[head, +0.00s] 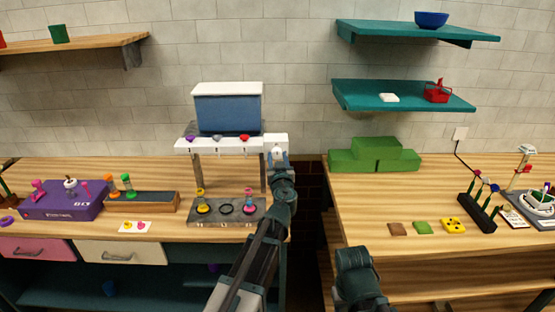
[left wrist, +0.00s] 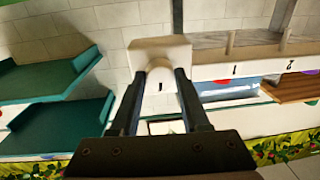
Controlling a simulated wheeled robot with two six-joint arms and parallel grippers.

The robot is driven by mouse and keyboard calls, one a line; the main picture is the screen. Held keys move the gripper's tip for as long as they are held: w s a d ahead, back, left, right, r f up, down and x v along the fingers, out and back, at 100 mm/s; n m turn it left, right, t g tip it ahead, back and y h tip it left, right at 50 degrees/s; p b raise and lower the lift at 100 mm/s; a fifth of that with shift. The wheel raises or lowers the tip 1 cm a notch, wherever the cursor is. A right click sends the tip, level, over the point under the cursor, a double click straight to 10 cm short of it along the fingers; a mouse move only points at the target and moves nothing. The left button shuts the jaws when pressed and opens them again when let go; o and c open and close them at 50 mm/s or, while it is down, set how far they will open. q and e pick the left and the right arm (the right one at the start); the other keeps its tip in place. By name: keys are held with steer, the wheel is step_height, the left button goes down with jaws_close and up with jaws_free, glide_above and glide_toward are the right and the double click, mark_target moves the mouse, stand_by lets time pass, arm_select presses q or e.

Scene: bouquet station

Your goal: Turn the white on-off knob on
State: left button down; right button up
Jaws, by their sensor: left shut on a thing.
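The white on-off knob (left wrist: 160,73) sticks out of the white housing (left wrist: 143,50) in the left wrist view, with a small dark mark on it. The housing (head: 276,139) is at the right end of the dispenser's white bar in the head view. My left gripper (head: 278,158) reaches up to it from below. The left wrist view shows the gripper's two dark fingers (left wrist: 157,88) on either side of the knob, shut on it. In the head view the gripper partly hides the knob. A part of my right arm shows at the bottom, but its fingers do not.
The dispenser has a blue tank (head: 228,112) and purple, grey and red pieces on its bar. A grey tray (head: 228,219) with a yellow vase and rings is below. A purple box (head: 63,203) stands left. Green blocks (head: 374,157) stand on the right table, beyond a gap.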

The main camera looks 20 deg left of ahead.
arm_select(q)
steer(key=m, duration=0.4)
steer(key=shift+m+b, duration=0.3)
steer(key=m, duration=0.4)
steer(key=shift+f, duration=0.1)
steer(key=m, duration=0.4)
steer(key=shift+a+m+t+h+b, duration=0.1)
steer(key=shift+m+t+h+b, duration=0.2)
steer(key=shift+t+h+b, duration=0.1)
steer(key=shift+m, duration=1.9)
steer(key=shift+c, duration=1.9)
jaws_free()
steer(key=shift+s, duration=0.15)
